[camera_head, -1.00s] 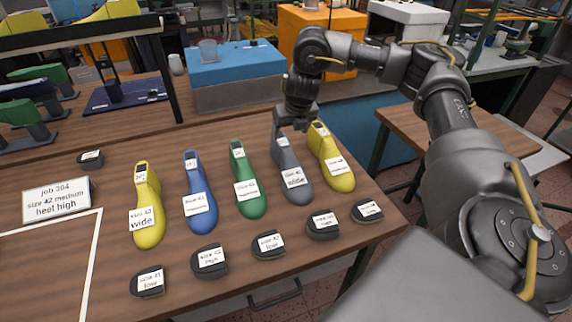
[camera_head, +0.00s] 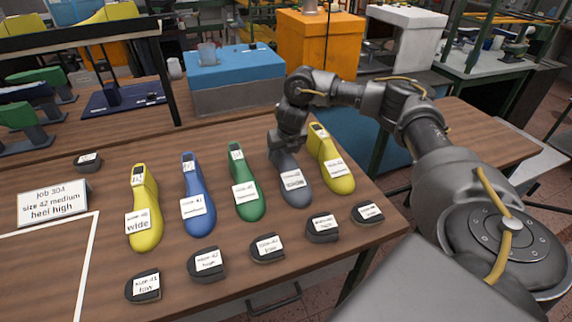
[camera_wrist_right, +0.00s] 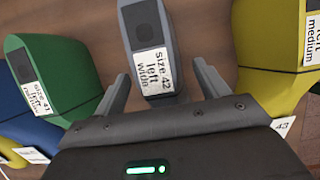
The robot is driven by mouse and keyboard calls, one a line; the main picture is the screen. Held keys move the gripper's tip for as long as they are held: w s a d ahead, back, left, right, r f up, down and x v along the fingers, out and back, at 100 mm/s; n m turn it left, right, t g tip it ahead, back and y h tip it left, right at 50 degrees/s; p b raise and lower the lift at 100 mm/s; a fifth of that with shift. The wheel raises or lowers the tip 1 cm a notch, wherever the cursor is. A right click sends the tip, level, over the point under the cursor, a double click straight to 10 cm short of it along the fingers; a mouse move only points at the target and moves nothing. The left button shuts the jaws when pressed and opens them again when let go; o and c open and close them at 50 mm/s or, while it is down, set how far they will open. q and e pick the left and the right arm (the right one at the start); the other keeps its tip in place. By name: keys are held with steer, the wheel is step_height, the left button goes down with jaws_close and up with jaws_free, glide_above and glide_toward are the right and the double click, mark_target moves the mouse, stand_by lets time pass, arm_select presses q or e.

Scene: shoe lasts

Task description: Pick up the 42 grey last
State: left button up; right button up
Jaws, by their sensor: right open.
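The grey last (camera_head: 292,181) stands on the wooden table between the green last (camera_head: 245,187) and a yellow last (camera_head: 331,163). In the right wrist view the grey last (camera_wrist_right: 147,40) carries a label reading size 42, left, and a width word. My right gripper (camera_wrist_right: 160,90) is open, with one finger on each side of the grey last's heel end. I cannot tell whether the fingers touch it. In the head view my right gripper (camera_head: 283,155) is at the far end of the grey last, and its fingers are largely hidden. My left gripper is not in view.
A blue last (camera_head: 197,200) and a yellow wide last (camera_head: 146,215) stand to the left. Several dark heel pieces (camera_head: 267,247) lie along the front. A job card (camera_head: 52,202) reads size 42 medium, heel high. Neighbouring lasts stand close on both sides.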

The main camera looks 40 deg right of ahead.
steer(key=c, duration=1.4)
steer(key=shift+c, duration=0.7)
steer(key=shift+r, duration=0.1)
